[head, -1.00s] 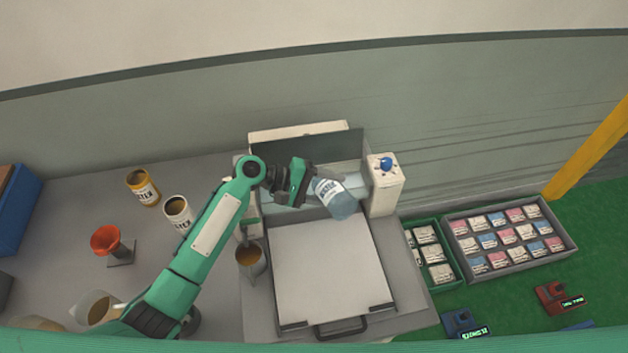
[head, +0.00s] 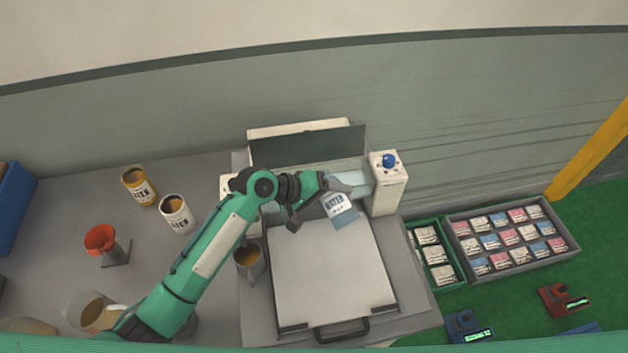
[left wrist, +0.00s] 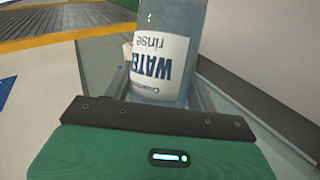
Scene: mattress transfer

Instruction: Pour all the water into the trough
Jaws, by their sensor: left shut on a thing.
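My left gripper (head: 326,197) is shut on the water bottle (head: 343,212), a pale blue bottle with a white label. In the head view the bottle is tilted above the back edge of the white plate, its blue end toward the front. In the left wrist view the bottle (left wrist: 165,60) stands just beyond the gripper, and its "WATER rinse" label reads upside down. The bottle's mouth is not clear, and no stream of water shows. The trough (head: 351,178) is the pale blue strip behind the plate, partly hidden by the gripper and bottle. My right gripper is not in view.
The white plate (head: 335,275) lies in front of the trough. A box with a blue knob (head: 389,161) stands at the trough's right. A brown-filled jug (head: 249,258) stands left of the plate, near my arm. Cans and a red funnel (head: 101,239) stand farther left.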

